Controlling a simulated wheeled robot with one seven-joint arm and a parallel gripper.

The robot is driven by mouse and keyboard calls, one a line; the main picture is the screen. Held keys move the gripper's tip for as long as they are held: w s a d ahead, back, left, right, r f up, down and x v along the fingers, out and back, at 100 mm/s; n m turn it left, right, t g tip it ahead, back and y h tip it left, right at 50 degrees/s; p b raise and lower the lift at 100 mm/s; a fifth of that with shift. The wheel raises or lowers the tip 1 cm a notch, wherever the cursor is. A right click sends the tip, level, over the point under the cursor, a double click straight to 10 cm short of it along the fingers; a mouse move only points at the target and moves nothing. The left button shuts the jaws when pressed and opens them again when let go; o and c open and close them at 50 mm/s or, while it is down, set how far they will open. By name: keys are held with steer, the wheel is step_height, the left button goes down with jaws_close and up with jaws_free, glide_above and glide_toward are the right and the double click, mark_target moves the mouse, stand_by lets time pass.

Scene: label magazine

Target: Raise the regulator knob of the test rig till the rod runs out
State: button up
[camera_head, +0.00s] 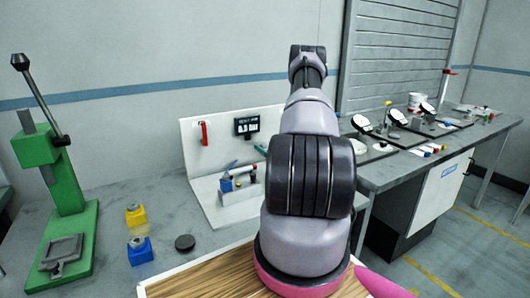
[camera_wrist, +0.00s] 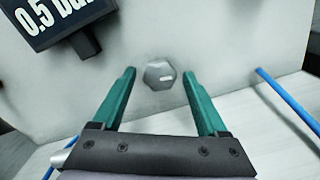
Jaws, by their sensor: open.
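The test rig is a white panel with a base (camera_head: 192,151) on the bench; its panel face (camera_wrist: 215,35) fills much of the wrist view. A grey six-sided knob (camera_wrist: 158,77) with a pale mark sits on the panel, apparently the regulator knob. My gripper (camera_wrist: 159,71) is open and empty, its teal fingers on the left and right of the knob with gaps on both sides. Whether the tips reach past its face I cannot tell. A black display (camera_head: 246,126) reads 0.5 bar in the wrist view (camera_wrist: 62,18). My arm hides the knob in the head view.
A red handle (camera_head: 204,133) hangs on the panel. A small blue-and-grey assembly (camera_head: 239,180) stands on the rig base; any rod is too small to make out. Blue tubes (camera_wrist: 288,97) run beside my fingers. A green press (camera_head: 65,195) and yellow and blue blocks (camera_head: 139,250) stand left.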

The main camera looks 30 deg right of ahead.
steer(key=s, duration=0.7)
steer(key=shift+s+a, duration=0.25)
stand_by(1.6)
step_height(320, 180, up, 8)
steer(key=n, duration=0.6)
steer(key=f, duration=0.5)
steer(key=s+f, duration=0.1)
steer(key=f, duration=0.1)
steer(key=shift+d+f, duration=0.1)
steer(key=shift+f, duration=0.3)
steer(key=w, duration=0.7)
steer(key=shift+w+d+f, duration=0.15)
steer(key=shift+w+d, duration=0.05)
steer(key=shift+w, duration=0.15)
